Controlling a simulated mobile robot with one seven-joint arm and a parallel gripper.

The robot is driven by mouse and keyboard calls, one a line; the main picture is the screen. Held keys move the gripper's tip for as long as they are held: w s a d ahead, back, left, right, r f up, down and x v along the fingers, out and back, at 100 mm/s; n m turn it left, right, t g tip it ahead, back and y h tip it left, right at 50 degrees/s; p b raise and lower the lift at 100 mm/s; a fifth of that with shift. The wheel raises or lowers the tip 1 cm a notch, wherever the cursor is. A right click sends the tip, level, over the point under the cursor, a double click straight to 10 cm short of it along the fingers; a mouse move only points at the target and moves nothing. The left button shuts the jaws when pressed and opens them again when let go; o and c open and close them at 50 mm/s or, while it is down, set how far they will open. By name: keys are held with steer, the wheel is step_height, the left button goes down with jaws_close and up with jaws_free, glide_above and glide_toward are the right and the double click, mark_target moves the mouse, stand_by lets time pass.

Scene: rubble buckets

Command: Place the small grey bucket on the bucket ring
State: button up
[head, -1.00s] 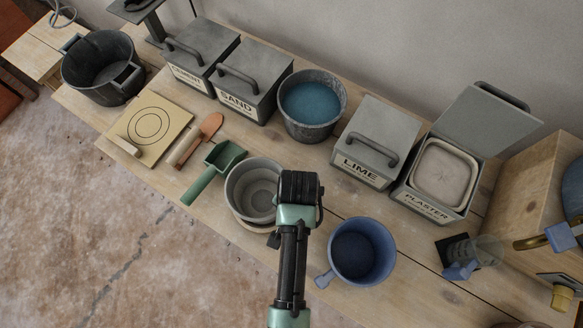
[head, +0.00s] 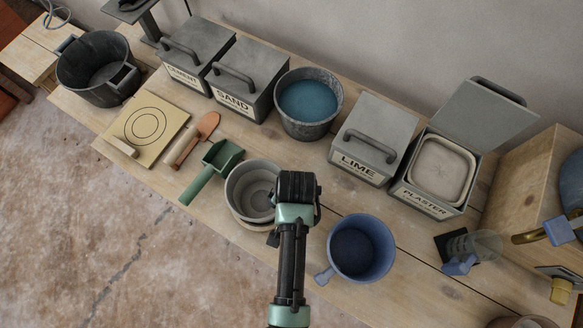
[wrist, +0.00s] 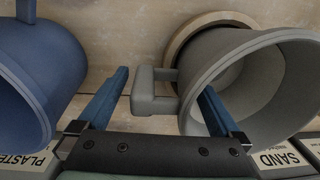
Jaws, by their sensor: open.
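The small grey bucket (head: 247,187) stands at the front middle of the bench, just left of my arm. The bucket ring (head: 244,222), a pale wooden ring, shows under its front edge and also in the wrist view (wrist: 196,27). The bucket seems to rest on it; the contact is mostly hidden. In the wrist view the grey bucket (wrist: 262,85) is on the right, its handle (wrist: 153,92) pointing left. My gripper (wrist: 165,82) is open, with its blue fingers on either side of the handle. The right finger overlaps the bucket's wall. In the head view the fingers are hidden.
A blue bucket (head: 376,251) stands close on the right. A green scoop (head: 219,158) and a trowel (head: 208,124) lie left. Behind are the sand box (head: 247,72), a bucket of blue liquid (head: 306,129), the lime box (head: 368,142) and the plaster box (head: 422,201).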

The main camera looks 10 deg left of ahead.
steer(key=r, duration=1.1)
steer(key=shift+s+d+r+p, duration=0.1)
steer(key=shift+d+r+p, duration=0.2)
steer(key=shift+p, duration=0.1)
steer(key=w+a+r+n+t, duration=0.1)
steer(key=w+r+t, duration=0.9)
steer(key=w+r, duration=0.8)
steer(key=w+d+r+n+t, duration=0.1)
steer(key=w+r+t, duration=0.15)
steer(key=r, duration=0.65)
steer(key=w+r+t, duration=0.1)
steer(key=r+t, duration=0.2)
steer(key=r, duration=0.6)
steer(key=s+d+r+t, duration=0.1)
steer(key=s+r+t, duration=0.3)
steer(key=r, duration=0.6)
steer(key=s+d+r+n+t, duration=0.1)
steer(key=s+r+t, duration=0.2)
steer(key=r, duration=0.7)
steer(key=s+d+r+n+t, duration=0.1)
steer(key=s+r+t, duration=0.3)
steer(key=r, duration=0.6)
steer(key=shift+s+t+h, duration=0.3)
steer(key=shift+s+t, duration=0.05)
steer(key=shift+s, duration=0.85)
steer(key=shift+f, duration=0.1)
